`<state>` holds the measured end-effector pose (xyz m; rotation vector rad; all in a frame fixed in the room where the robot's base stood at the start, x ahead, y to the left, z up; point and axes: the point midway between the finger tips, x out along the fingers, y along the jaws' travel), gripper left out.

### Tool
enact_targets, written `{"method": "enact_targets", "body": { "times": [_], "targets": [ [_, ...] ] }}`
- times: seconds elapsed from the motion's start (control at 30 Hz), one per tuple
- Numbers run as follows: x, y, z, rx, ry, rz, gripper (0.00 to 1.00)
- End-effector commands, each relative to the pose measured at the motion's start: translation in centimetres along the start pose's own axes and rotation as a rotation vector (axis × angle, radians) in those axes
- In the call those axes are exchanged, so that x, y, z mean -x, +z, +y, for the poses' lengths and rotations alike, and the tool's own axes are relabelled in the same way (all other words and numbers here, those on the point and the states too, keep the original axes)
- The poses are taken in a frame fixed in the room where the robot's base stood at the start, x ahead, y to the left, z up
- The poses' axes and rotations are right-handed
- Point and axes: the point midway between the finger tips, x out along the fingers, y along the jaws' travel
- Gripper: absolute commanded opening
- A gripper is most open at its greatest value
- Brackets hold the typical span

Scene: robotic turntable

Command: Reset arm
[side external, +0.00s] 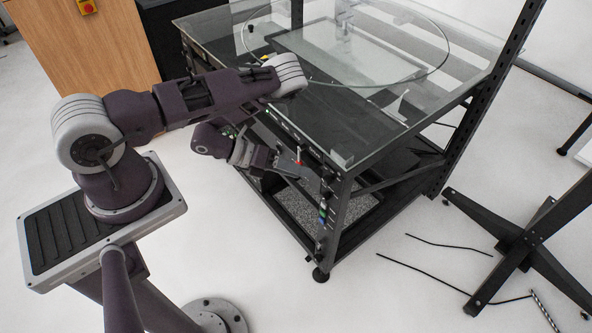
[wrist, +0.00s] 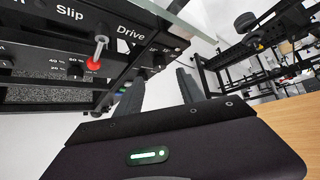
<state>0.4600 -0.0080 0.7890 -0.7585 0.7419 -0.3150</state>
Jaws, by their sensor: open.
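My gripper (side external: 303,172) is at the front of the turntable (side external: 420,108), beside its control panel. In the wrist view, the two dark fingers of my gripper (wrist: 160,88) stand apart, with nothing seen between them. The black control panel (wrist: 120,65) fills the upper left there, with "Slip" and "Drive" labels. A metal lever with a red base (wrist: 96,55) sticks out of the panel to the left of the fingers. Whether the gripper touches the panel cannot be told.
The turntable has a glass top with a round disc and a dark frame with a lower shelf. A black stand (side external: 525,240) and cables lie on the floor at the right. A wooden cabinet (side external: 75,45) stands at the back left. The front floor is clear.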

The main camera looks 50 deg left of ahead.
Motion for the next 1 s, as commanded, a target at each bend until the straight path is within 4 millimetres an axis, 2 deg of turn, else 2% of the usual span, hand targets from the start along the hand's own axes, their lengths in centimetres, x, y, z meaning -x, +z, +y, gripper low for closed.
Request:
{"method": "enact_targets", "body": {
  "times": [0.17,0.23,0.27,0.33,0.43,0.47,0.57,0.6,0.67,0.7,0.77,0.8,0.87,0.9,0.97,1.0],
  "targets": [
    [-0.2,0.1,-0.1,0.016,0.004,-0.001,0.46],
    [-0.8,0.6,-1.0,0.108,0.031,-0.002,0.46],
    [-1.3,0.8,-1.7,0.183,0.052,0.001,0.46],
    [-2.3,1.0,-4.4,0.412,0.115,0.028,0.46],
    [-2.3,-0.1,-9.1,0.710,0.217,0.096,0.46],
    [-2.1,0.6,-10.0,0.760,0.247,0.087,0.46],
    [-0.6,6.3,-11.7,0.894,0.335,-0.079,0.46],
    [0.7,8.6,-12.7,0.969,0.364,-0.159,0.46],
    [3.2,11.6,-14.4,1.101,0.396,-0.281,0.46],
    [5.2,13.1,-15.6,1.197,0.408,-0.361,0.46],
    [8.6,14.6,-17.5,1.352,0.416,-0.472,0.46],
    [10.9,15.1,-18.9,1.462,0.413,-0.540,0.46],
    [14.5,15.0,-21.0,1.632,0.400,-0.631,0.46],
    [16.9,14.4,-22.3,1.749,0.390,-0.684,0.46],
    [20.4,12.8,-24.2,1.924,0.373,-0.747,0.46],
    [22.6,11.4,-25.3,2.034,0.362,-0.779,0.46]
  ]
}}
